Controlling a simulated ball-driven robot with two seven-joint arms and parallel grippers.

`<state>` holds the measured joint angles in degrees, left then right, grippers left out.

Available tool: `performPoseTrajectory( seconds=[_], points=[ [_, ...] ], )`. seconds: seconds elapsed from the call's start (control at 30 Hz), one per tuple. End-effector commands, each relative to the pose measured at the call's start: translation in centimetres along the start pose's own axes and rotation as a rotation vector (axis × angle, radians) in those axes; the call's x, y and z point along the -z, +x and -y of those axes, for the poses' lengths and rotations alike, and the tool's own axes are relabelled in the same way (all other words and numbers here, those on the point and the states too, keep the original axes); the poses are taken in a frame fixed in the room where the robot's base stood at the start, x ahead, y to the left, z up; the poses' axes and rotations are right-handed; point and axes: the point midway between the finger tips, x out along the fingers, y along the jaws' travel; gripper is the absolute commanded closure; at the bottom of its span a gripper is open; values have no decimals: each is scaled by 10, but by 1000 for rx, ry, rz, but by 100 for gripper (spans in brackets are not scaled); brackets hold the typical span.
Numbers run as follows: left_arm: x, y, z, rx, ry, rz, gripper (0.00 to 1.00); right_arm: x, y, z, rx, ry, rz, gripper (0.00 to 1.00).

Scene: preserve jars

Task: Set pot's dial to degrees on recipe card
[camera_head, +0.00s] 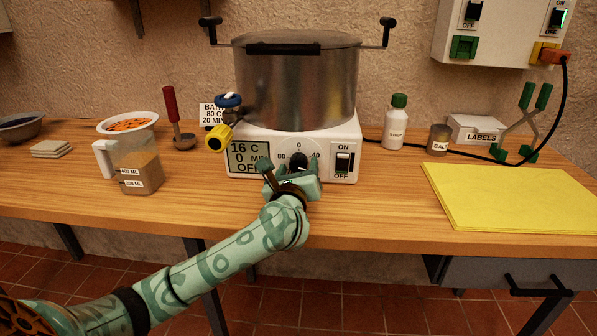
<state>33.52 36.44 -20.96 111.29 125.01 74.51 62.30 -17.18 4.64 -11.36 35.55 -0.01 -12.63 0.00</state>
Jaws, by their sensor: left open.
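The pot (300,85) is a large lidded steel vessel on a white base (238,128). The base carries a display (248,157) reading 16 C, 0 MIN, OFF. The black dial (299,161) sits on the base front, with marks 0, 40 and 80 around it. The recipe card (211,114) stands behind at the left, partly hidden by the tap, reading BATH, 80 C, 20 MIN. My left gripper (288,172) is open in front of the dial and hides its lower part; I cannot tell if it touches. My right gripper is out of view.
An ON/OFF switch (342,163) is right of the dial. A yellow tap (218,138) juts out at the left. A jug (138,170), ladle (173,115) and bowl (128,124) stand left; a bottle (395,122) and yellow mat (510,198) are right.

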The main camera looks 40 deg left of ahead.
Motion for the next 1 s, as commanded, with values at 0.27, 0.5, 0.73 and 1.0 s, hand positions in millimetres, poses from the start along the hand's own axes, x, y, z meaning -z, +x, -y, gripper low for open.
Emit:
performPoseTrajectory(
  seconds=[0.27, 0.5, 0.73, 1.0],
  points=[
    [0, 0, 0, 0, 0, 1, 77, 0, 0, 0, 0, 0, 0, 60],
    [-1, -1, 0, 0, 5, 1, 86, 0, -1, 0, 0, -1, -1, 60],
    [-4, -1, 1, -1, 67, -1, 86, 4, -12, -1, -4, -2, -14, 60],
    [-8, -2, 1, -4, 258, -9, 86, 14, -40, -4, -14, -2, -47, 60]
  ],
)
